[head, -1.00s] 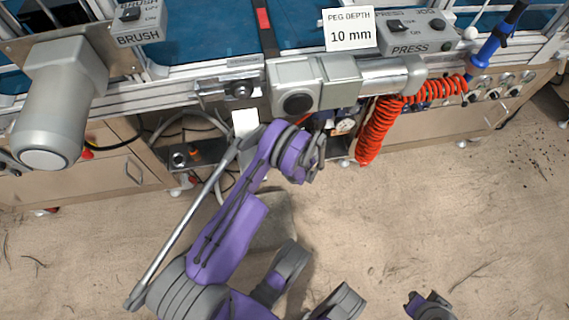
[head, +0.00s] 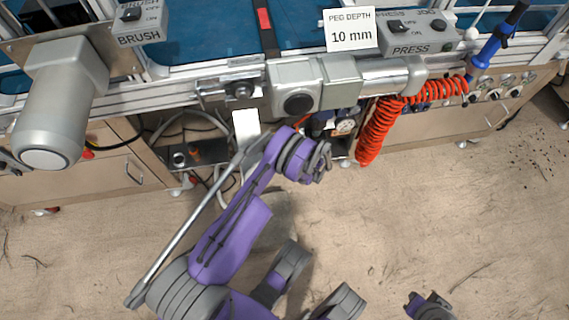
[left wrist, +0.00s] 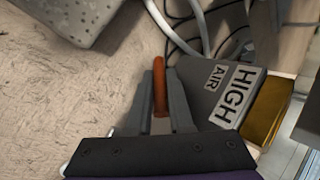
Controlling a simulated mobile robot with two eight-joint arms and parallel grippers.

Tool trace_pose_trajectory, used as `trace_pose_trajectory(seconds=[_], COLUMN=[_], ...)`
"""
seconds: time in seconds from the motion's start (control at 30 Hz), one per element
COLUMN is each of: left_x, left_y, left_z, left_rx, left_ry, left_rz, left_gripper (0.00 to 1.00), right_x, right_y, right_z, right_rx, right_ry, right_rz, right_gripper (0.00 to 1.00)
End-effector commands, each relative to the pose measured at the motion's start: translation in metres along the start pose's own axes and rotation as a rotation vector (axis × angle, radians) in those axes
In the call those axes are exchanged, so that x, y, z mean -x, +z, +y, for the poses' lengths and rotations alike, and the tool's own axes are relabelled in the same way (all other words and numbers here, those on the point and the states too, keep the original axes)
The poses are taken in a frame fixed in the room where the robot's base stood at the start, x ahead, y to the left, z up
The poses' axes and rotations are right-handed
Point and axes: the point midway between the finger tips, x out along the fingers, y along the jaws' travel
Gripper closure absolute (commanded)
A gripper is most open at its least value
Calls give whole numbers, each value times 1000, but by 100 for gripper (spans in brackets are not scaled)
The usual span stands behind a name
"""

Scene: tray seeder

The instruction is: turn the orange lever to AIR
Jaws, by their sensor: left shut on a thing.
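The orange lever (left wrist: 160,88) stands between the fingers of my left gripper (left wrist: 160,76) in the left wrist view. The gripper is shut on it. The lever points up in that picture, to the left of a grey plate (left wrist: 205,100) with the labels AIR (left wrist: 218,76) and HIGH (left wrist: 234,92). The lever's lower end is hidden by the gripper. In the head view my purple left arm reaches under the machine's front edge, and I cannot make out its fingertips or the lever there.
A grey motor housing (head: 298,85) overhangs near my left wrist. A coiled red hose (head: 375,132) hangs to its right. Loose hoses (left wrist: 188,25) run behind the lever. A speckled grey block (left wrist: 75,18) is at upper left. The floor (head: 470,220) at right is mostly clear.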

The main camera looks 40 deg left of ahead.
Motion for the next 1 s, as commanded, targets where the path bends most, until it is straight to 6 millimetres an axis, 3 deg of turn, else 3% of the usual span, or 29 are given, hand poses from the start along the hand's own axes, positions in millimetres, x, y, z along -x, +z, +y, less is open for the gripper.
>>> trace_pose_trajectory(seconds=[0.5,1.0], left_x=[3,5], left_y=[2,4], left_z=[-5,-8], left_rx=[-110,-137], left_ry=[-271,-341], left_rz=[-192,-243], left_gripper=[100,100], right_x=[0,0], right_y=[0,0], right_z=[0,0], right_rx=[0,0], right_ry=[0,0], right_rz=[0,0], right_gripper=[100,100])
